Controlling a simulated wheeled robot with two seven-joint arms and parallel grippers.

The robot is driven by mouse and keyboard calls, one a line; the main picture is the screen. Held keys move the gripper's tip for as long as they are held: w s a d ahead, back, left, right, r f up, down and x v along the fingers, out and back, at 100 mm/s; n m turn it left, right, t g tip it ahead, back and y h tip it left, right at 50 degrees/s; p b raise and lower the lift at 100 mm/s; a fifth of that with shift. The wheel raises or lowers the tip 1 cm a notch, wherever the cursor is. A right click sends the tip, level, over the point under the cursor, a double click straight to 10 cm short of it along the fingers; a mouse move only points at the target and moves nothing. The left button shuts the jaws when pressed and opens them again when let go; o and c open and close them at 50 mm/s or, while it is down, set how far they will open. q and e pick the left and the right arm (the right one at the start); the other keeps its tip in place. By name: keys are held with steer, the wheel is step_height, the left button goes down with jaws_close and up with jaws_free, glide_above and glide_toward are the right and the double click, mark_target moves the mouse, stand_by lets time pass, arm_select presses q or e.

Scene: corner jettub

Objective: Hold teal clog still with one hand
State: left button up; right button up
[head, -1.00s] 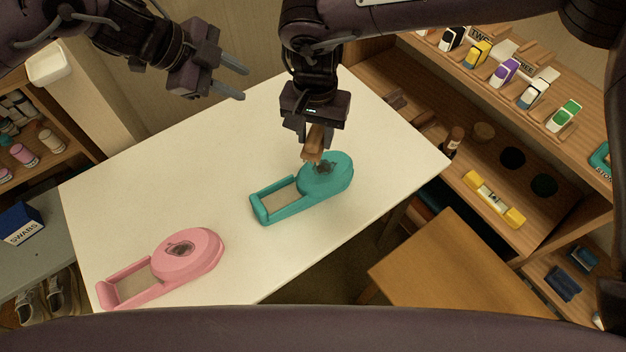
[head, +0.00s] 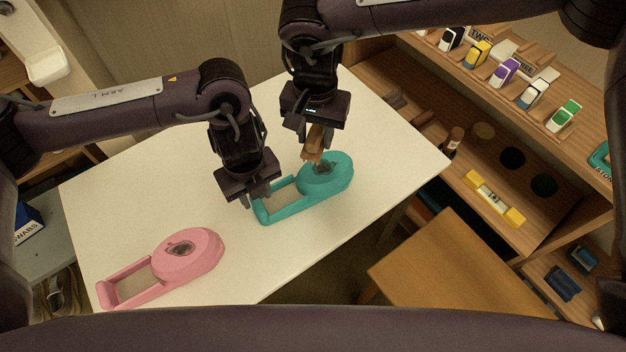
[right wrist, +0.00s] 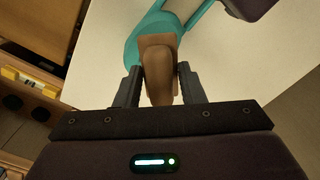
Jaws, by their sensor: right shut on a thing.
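The teal clog (head: 326,178) lies on the white table, its round end to the right and its open frame end to the left. It also shows in the right wrist view (right wrist: 145,48). My right gripper (head: 314,140) is shut on a brown wooden piece (head: 314,146), held over the clog's round end; the wooden piece (right wrist: 158,72) sits between the fingers in the right wrist view. My left gripper (head: 258,199) points down at the clog's left end, fingers apart. I cannot tell whether it touches the clog. It hides part of that end.
A pink clog (head: 188,255) of the same shape lies at the table's front left. The white table (head: 390,150) is clear to the right and at the back. A wooden shelf unit (head: 400,70) with several small goods stands at the right. A wooden stool (head: 440,265) stands in front.

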mark_target(258, 203)
arm_select(q)
steer(key=shift+f, duration=2.3)
jaws_close()
steer(key=shift+s+f, duration=0.1)
steer(key=shift+f, duration=0.05)
